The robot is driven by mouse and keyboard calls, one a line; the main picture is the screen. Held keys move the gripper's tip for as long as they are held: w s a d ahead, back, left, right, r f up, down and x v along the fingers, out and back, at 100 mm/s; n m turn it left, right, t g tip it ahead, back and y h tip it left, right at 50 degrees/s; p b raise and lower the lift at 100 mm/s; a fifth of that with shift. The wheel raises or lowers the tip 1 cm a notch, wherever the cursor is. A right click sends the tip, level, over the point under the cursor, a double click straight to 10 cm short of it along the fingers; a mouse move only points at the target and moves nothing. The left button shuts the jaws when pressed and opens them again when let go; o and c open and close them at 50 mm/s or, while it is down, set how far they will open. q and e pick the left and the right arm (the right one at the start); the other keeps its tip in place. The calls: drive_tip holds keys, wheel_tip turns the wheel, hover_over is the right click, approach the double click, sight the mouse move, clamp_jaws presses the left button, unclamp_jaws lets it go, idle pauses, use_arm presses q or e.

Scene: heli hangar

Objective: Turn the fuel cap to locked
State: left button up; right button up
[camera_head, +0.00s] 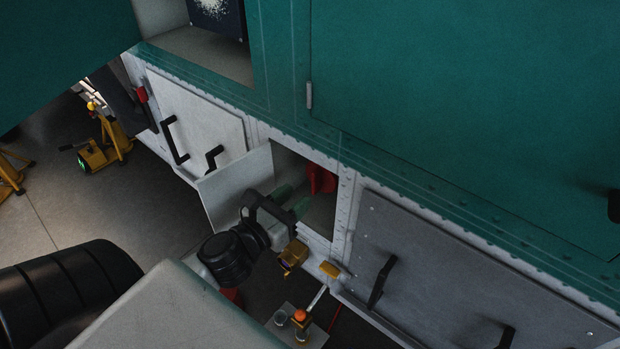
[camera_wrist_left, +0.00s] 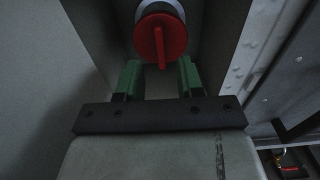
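The red fuel cap (camera_head: 321,179) sits inside a recessed compartment in the helicopter's side, behind an open hatch door (camera_head: 234,187). In the left wrist view the round red cap (camera_wrist_left: 160,38) has a raised grip bar standing nearly vertical, on a pale metal neck. My left gripper (camera_head: 296,200) reaches into the compartment, its green fingers just short of the cap. In the wrist view the left gripper (camera_wrist_left: 157,80) is open, its fingers apart below and either side of the cap, with nothing between them. My right gripper is not in view.
The open hatch door stands left of my gripper. A grey panel with black handles (camera_head: 430,270) is at the right, and a white panel (camera_head: 195,125) at the left. Yellow stands (camera_head: 108,140) are on the floor at left. A small tray (camera_head: 318,332) is below.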

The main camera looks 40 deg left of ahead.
sight(312, 183)
use_arm(q)
drive_tip(key=shift+w+d+p, duration=0.2)
drive_tip(key=shift+w+p, duration=0.4)
drive_tip(key=shift+w, duration=2.1)
clamp_jaws()
